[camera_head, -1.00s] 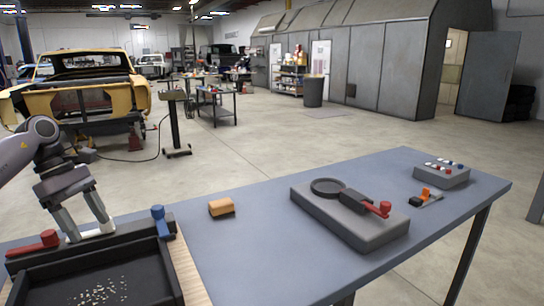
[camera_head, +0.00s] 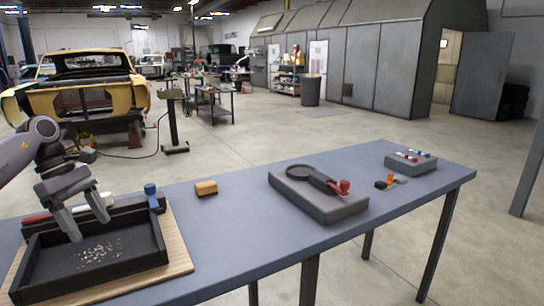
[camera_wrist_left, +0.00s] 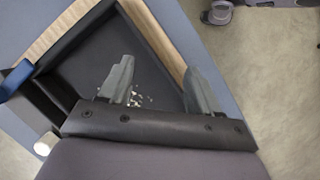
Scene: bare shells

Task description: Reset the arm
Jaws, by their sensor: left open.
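My left gripper (camera_head: 90,222) comes in from the left in the head view and points down over a black tray (camera_head: 152,257) on a wooden board (camera_head: 178,262). Its two fingers are spread apart with nothing between them. It also shows in the left wrist view (camera_wrist_left: 158,88), above the tray floor with its small pale bits (camera_wrist_left: 143,97). The far side of the tray is partly hidden by the gripper. My right gripper is not in view.
The blue-grey table (camera_head: 240,235) also holds an orange-brown block (camera_head: 206,188), a grey base (camera_head: 325,208) with a round black part and red knob, a small orange and black item (camera_head: 386,183), and a grey box (camera_head: 411,164) with coloured knobs. A blue knob (camera_head: 150,189) stands at the tray's back corner.

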